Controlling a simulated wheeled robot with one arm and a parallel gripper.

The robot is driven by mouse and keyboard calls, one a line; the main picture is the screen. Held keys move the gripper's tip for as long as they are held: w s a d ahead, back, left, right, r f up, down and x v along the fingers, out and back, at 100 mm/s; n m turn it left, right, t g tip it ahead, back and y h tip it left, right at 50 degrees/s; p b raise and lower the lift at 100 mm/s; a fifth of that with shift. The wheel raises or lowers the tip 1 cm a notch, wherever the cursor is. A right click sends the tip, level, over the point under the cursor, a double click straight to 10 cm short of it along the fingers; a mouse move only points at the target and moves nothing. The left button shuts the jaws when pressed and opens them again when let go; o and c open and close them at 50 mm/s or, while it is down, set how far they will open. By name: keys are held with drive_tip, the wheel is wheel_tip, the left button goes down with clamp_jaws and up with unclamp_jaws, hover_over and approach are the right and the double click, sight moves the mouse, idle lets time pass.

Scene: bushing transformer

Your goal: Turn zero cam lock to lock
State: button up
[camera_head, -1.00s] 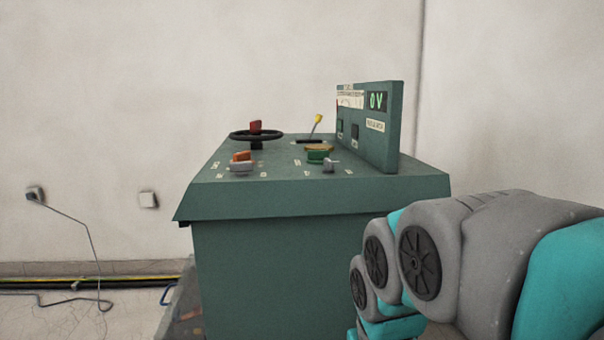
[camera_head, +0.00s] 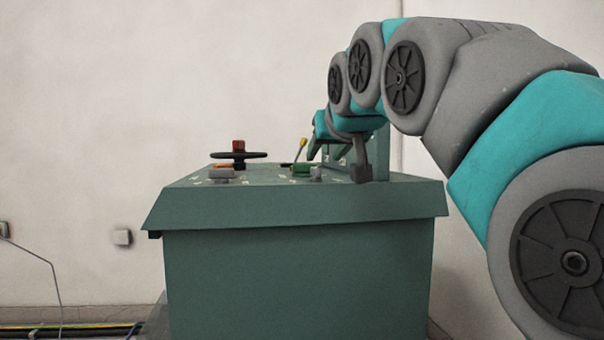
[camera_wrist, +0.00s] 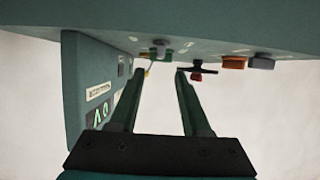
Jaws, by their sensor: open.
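The sloped top of a green control cabinet (camera_head: 300,210) carries several controls. I cannot tell which one is the zero cam lock, as the labels are too small to read. A small grey knob (camera_head: 316,174) stands beside a green knob (camera_head: 301,169) at the front right. A wider grey knob (camera_head: 222,174) sits in front of an orange one (camera_head: 222,165) at the left. My gripper (camera_head: 312,156) is over the right part of the top. In the inverted wrist view, my gripper (camera_wrist: 164,71) is open and empty, with its two fingers apart, pointing towards the controls.
A black handwheel (camera_head: 238,155) with a red knob (camera_head: 238,145) stands behind the orange knob. A yellow-tipped lever (camera_head: 301,144) is close to my gripper. The upright display panel (camera_wrist: 95,95) stands close beside my fingers.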

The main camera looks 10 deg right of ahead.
sight(317, 168)
drive_tip(key=x, duration=0.7)
drive_tip(key=shift+w+f+b, duration=0.2)
drive_tip(key=shift+f+b, duration=0.05)
drive_tip(key=shift+b, duration=0.1)
clamp_jaws()
